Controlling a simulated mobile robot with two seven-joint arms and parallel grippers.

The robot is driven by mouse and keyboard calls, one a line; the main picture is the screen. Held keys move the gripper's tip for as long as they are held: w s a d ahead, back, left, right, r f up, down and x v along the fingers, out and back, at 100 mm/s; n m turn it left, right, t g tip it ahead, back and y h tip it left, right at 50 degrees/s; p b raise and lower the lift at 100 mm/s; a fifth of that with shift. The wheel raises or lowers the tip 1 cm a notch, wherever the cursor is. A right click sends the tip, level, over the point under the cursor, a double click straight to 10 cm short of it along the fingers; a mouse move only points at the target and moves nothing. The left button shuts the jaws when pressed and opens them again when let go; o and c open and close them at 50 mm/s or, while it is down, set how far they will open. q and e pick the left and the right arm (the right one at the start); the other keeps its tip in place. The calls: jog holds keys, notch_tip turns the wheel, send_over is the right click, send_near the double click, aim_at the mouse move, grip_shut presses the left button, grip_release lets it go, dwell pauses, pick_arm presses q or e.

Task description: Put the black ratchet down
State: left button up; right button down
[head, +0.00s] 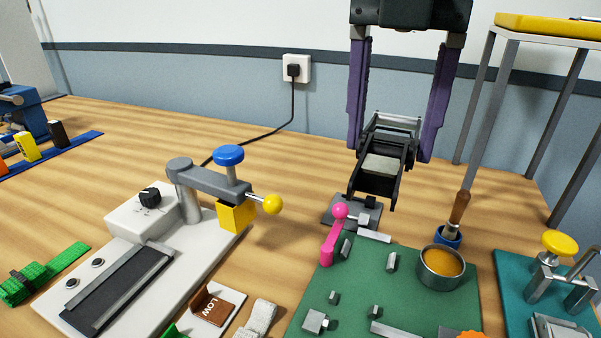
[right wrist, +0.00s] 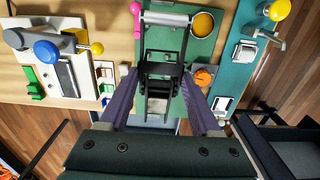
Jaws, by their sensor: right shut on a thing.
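The black ratchet (head: 384,160) is a dark metal frame with a silver bar at its top, tilted in the head view. My right gripper (head: 390,148) comes down from the top with its purple fingers on either side of the ratchet, shut on it. In the right wrist view the ratchet (right wrist: 160,88) lies between the same fingers, over the green board's side. A small dark grey plate (head: 342,212) is just below the ratchet in the head view; I cannot tell whether they touch. My left gripper is not in view.
A green board (head: 350,290) with a pink-knobbed lever (head: 335,235) and a metal cup (head: 442,268) is in front. A white device (head: 145,225) with a grey arm stands left. A teal board (head: 520,300) and a yellow-topped stand (head: 545,28) are right. Bare wood lies behind.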

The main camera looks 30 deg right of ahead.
jog(key=b, duration=0.1)
send_over(360, 284)
notch_tip(360, 284, down, 14)
jog(key=shift+r, duration=0.25)
jog(key=shift+w+f+b, duration=0.1)
jog(key=shift+f+b, duration=0.2)
jog(key=shift+f, duration=2.2)
jog(key=shift+f, duration=0.1)
jog(key=shift+f, duration=0.15)
jog(key=shift+c, duration=1.8)
grip_release()
